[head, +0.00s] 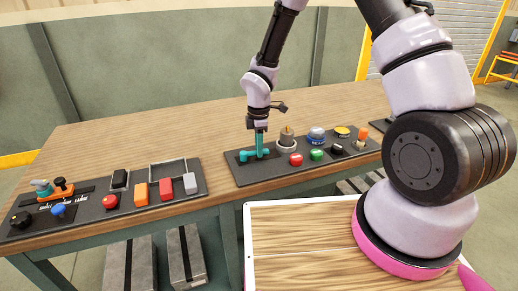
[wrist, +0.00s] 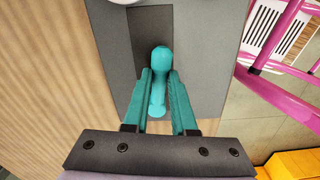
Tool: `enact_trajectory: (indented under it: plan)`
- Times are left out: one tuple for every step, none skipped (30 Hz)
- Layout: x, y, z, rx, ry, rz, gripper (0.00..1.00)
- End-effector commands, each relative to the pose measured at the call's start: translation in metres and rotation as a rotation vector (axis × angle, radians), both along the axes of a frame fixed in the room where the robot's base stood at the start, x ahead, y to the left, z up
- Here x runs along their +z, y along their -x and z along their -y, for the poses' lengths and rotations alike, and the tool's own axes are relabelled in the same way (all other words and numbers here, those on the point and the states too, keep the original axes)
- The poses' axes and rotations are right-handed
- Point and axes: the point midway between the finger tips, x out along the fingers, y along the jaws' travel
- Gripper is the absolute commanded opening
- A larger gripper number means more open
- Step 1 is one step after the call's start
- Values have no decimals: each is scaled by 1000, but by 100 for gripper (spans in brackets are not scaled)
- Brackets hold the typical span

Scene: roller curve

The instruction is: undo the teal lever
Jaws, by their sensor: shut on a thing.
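The teal lever (head: 246,155) stands at the left end of the middle dark panel (head: 235,172) on the wooden table. In the wrist view the teal lever (wrist: 160,58) shows a rounded end and runs back between the fingers. My gripper (head: 260,138) is above the lever, pointing down, and its teal fingers are shut on it. In the wrist view my gripper (wrist: 160,85) has one finger along each side of the lever. The fingers and lever share nearly the same colour, so the exact contact line is hard to see.
Another panel (head: 90,212) with buttons and blocks lies at left. Bare wood (head: 215,160) separates the panels.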

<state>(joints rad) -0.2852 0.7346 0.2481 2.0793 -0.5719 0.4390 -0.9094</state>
Motion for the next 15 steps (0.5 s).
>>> enact_trajectory:
  plan:
    - [1,-2,0,4,-1,3,0]
    - [1,-2,0,6,-1,3,0]
    - [1,-2,0,8,-1,3,0]
    - [1,-2,0,9,-1,3,0]
    - [1,-2,0,10,-1,3,0]
    - [1,-2,0,10,-1,3,0]
    - [1,-2,0,10,-1,3,0]
    - [1,-2,0,10,-1,3,0]
    - [1,-2,0,10,-1,3,0]
    - [1,-2,0,10,-1,3,0]
    - [1,-2,0,10,-1,3,0]
    - [1,-2,0,10,-1,3,0]
    - [1,-2,0,10,-1,3,0]
    - [1,-2,0,9,-1,3,29]
    - [1,-2,0,9,-1,3,44]
